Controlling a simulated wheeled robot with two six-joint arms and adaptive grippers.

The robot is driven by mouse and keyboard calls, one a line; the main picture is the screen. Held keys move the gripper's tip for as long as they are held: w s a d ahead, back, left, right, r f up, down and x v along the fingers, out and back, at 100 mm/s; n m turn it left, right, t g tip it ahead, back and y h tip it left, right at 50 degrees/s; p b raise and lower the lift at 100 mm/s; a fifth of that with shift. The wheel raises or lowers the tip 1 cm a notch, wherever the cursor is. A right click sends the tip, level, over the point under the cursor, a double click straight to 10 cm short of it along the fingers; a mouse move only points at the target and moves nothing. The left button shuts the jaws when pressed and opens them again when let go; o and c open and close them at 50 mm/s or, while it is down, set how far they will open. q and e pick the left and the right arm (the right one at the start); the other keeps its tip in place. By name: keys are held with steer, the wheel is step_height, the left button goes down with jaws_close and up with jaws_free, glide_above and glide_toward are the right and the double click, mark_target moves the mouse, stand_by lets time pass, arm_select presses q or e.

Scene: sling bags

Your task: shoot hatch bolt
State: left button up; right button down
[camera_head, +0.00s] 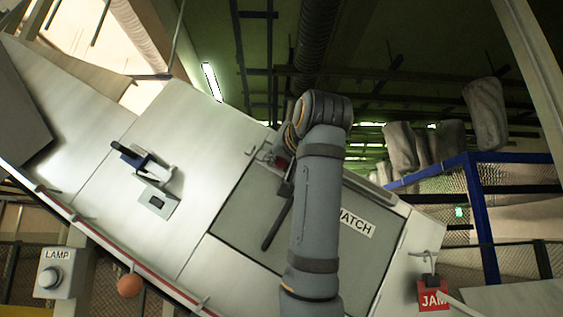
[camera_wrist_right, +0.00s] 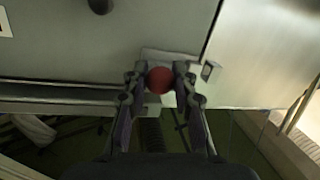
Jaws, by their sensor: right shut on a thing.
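The grey hatch panel (camera_head: 262,215) is set in a pale, tilted machine casing in the head view. Its label (camera_head: 356,223) is partly covered by my right arm and reads "ATCH". My right gripper (camera_head: 283,166) is at the panel's upper edge, largely hidden behind my own wrist. In the right wrist view, my right gripper (camera_wrist_right: 160,80) is shut on a round red knob (camera_wrist_right: 160,80), one finger on each side. The knob sits by a pale bracket (camera_wrist_right: 152,56) at the panel edge. The bolt's shaft is hidden. My left gripper is not seen.
A dark handle (camera_head: 277,226) stands out on the panel. A latch-like fixture (camera_head: 145,162) and a small box (camera_head: 157,202) are on the casing at left. A LAMP button box (camera_head: 54,273), an orange ball (camera_head: 129,285) and a red JAM tag (camera_head: 433,295) are lower down.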

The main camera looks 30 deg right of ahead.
mark_target(265, 159)
steer(key=a, duration=0.1)
steer(key=w+r, duration=0.1)
steer(key=a, duration=0.1)
steer(key=shift+w+a+r, duration=0.25)
steer(key=shift+a+r, duration=0.05)
steer(key=shift+r, duration=0.05)
steer(key=shift+s+d, duration=0.1)
steer(key=shift+d, duration=0.05)
steer(key=c, duration=1.4)
jaws_free()
steer(key=o, duration=0.3)
steer(key=shift+w+a, duration=0.2)
steer(key=shift+a, duration=0.05)
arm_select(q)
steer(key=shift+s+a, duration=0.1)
arm_select(e)
steer(key=shift+o, duration=0.2)
